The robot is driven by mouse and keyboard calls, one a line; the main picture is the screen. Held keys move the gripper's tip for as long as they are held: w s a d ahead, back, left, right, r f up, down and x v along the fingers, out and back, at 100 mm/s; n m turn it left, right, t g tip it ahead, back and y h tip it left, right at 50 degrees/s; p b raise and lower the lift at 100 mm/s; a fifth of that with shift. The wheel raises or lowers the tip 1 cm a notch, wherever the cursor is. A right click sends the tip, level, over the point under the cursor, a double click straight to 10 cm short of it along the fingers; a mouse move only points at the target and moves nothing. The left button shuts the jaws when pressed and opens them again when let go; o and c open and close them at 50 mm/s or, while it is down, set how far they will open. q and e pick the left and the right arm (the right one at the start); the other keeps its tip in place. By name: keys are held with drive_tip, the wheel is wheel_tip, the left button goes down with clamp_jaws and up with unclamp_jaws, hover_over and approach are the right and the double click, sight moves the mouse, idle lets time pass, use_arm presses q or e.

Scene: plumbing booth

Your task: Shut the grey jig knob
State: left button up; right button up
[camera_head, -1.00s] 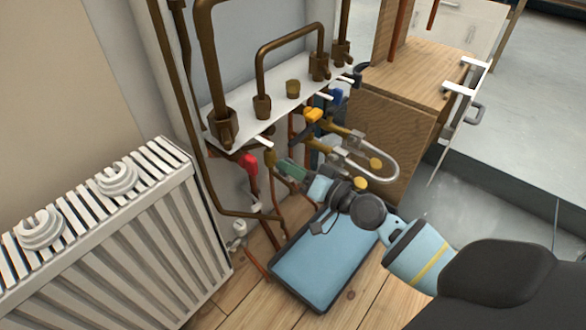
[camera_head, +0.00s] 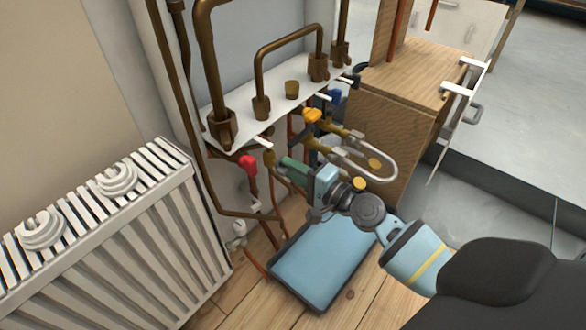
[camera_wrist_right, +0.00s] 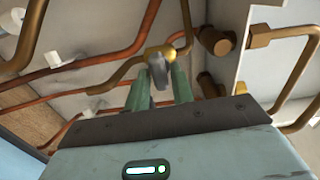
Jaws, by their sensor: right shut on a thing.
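The grey jig knob (camera_wrist_right: 159,74) shows in the right wrist view on a brass valve body (camera_wrist_right: 158,52). It sits between the two green fingers of my right gripper (camera_wrist_right: 160,84), which are shut on it. In the head view my right gripper (camera_head: 287,163) reaches in from the lower right, its green fingertips close beside the brass valve (camera_head: 269,158) below the white shelf. The fingers hide the grey knob in the head view. My left gripper is not in view.
Red (camera_head: 248,164), yellow (camera_head: 312,115) and blue (camera_head: 335,96) valve handles are close by under the white shelf (camera_head: 285,97). Copper pipes run around the valve. A white radiator (camera_head: 120,235) stands left, a blue-topped pad (camera_head: 322,262) lies on the floor, and a wooden cabinet (camera_head: 390,130) stands right.

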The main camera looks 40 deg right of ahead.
drive_tip(key=shift+m, duration=0.3)
drive_tip(key=o, duration=0.8)
drive_tip(key=shift+s, duration=0.1)
drive_tip(key=b+v, duration=0.1)
drive_tip(key=v, duration=0.6)
drive_tip(key=shift+s, duration=0.3)
drive_tip(key=shift+d+r, duration=0.15)
